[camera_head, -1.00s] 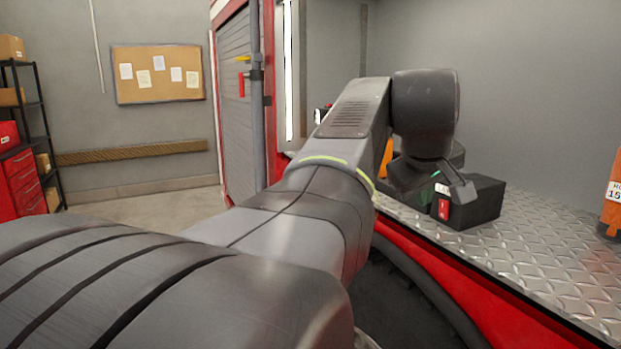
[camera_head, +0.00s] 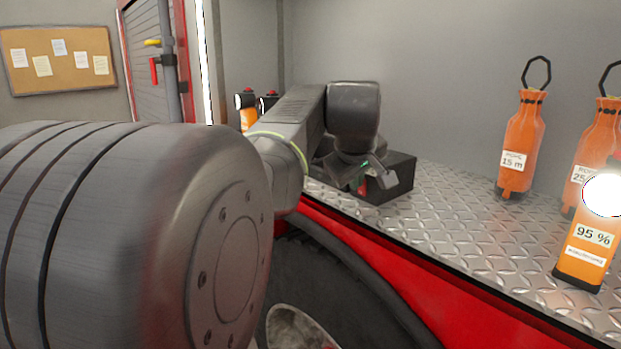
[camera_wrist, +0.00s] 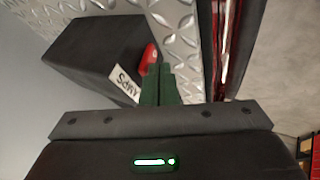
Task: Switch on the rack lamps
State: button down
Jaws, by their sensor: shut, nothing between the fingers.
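A black box (camera_head: 392,186) stands on the metal deck, and my gripper (camera_head: 377,176) is in front of it. The box also shows in the wrist view (camera_wrist: 95,52). A red switch (camera_wrist: 149,57) sits on its face beside a white label (camera_wrist: 126,82) that reads "AMPS", its start hidden or cut off. My gripper's dark green fingers (camera_wrist: 160,68) are shut and empty, with their tips right by the red switch. I cannot tell whether they touch it. The switch's position is unclear. An orange lamp (camera_head: 585,250) marked "95 %" stands at right with a bright white face.
More orange lamps (camera_head: 248,112) stand at the back left, behind my arm. A red edge (camera_head: 400,262) and a dark tyre (camera_head: 330,285) lie below the deck. The deck between box and bottles is clear.

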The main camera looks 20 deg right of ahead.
jog(key=r+p, duration=0.1)
jog(key=p, duration=0.2)
jog(key=shift+w+d+y, duration=0.15)
jog(key=shift+d+y, duration=0.15)
jog(key=shift+d, duration=0.1)
jog(key=shift+f+b, duration=0.4)
jog(key=shift+r, duration=0.15)
jog(key=shift+r+p, duration=0.75)
jog(key=shift+a, duration=0.15)
